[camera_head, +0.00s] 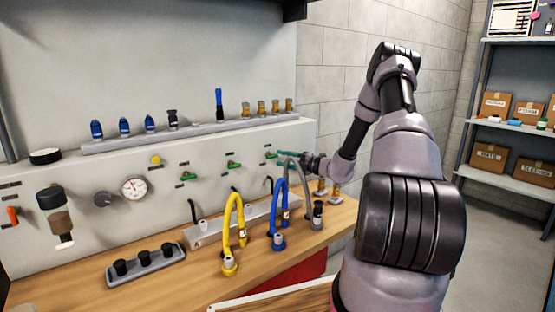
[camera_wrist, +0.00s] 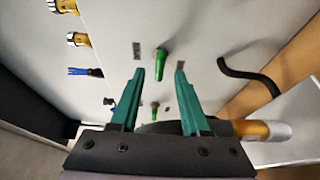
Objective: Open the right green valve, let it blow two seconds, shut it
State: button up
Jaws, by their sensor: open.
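Three green valves sit in a row on the pale panel: the left one (camera_head: 187,176), the middle one (camera_head: 234,165) and the right one (camera_head: 271,156). My gripper (camera_head: 284,154) is at the right valve, its teal fingers pointing at the panel. In the wrist view, my gripper (camera_wrist: 159,72) is open, with one fingertip on either side of the right valve's green handle (camera_wrist: 161,60). The handle shows between and just past the tips, with gaps at both sides. Another green valve (camera_wrist: 155,107) shows lower down, behind the fingers.
A gauge (camera_head: 133,188) and a yellow knob (camera_head: 156,160) are on the panel's left. Yellow (camera_head: 238,225) and blue (camera_head: 283,205) hoses arch over the wooden bench. A black hose (camera_wrist: 250,72) hangs near the fingers in the wrist view.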

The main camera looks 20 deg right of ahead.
aim_at(271, 156)
jog(key=shift+x, duration=1.35)
grip_shut()
